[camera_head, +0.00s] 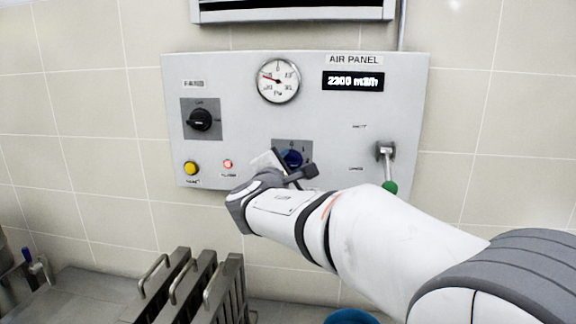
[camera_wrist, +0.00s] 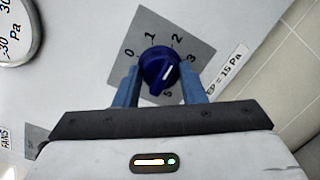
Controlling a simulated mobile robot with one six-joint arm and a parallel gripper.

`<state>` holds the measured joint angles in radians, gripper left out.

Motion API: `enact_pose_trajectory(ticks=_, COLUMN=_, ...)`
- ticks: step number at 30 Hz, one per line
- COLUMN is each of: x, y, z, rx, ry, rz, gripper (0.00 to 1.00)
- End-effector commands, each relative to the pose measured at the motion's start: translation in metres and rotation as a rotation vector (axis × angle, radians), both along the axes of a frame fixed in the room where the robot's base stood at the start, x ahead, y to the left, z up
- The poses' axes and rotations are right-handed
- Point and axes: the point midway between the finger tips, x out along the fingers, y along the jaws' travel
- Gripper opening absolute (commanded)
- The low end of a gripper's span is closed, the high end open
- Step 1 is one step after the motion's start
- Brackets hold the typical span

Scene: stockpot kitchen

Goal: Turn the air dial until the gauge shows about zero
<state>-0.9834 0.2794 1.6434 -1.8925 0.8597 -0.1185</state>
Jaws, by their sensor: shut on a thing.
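The air dial is a dark blue round knob (camera_wrist: 158,70) on a grey plate with numbers around it; it also shows in the head view (camera_head: 292,159), partly hidden by my wrist. The round gauge (camera_head: 278,81) sits above on the panel. Its red needle points left and slightly up, on the side left of the 0 at the top. Only the gauge's edge (camera_wrist: 18,32) shows in the wrist view.
The grey air panel (camera_head: 235,85) also carries a black switch (camera_head: 200,120), a yellow button (camera_head: 190,168), a lit red lamp (camera_head: 228,164), a display (camera_head: 353,81) reading about 2300 m3/h, and a green-tipped lever (camera_head: 388,170). Metal racks with handles (camera_head: 190,285) stand below.

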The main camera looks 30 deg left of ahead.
Motion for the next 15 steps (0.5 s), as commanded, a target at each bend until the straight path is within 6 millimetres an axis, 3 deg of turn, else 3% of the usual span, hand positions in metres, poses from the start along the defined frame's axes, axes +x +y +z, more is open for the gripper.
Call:
enact_pose_trajectory(ticks=8, x=-0.0002, y=0.0002, z=-0.0041, rx=0.041, ry=0.013, rz=0.001, gripper=0.14)
enact_pose_trajectory(ticks=15, x=0.0001, y=0.0, z=-0.0077, rx=0.178, ry=0.055, rz=0.0, gripper=0.14)
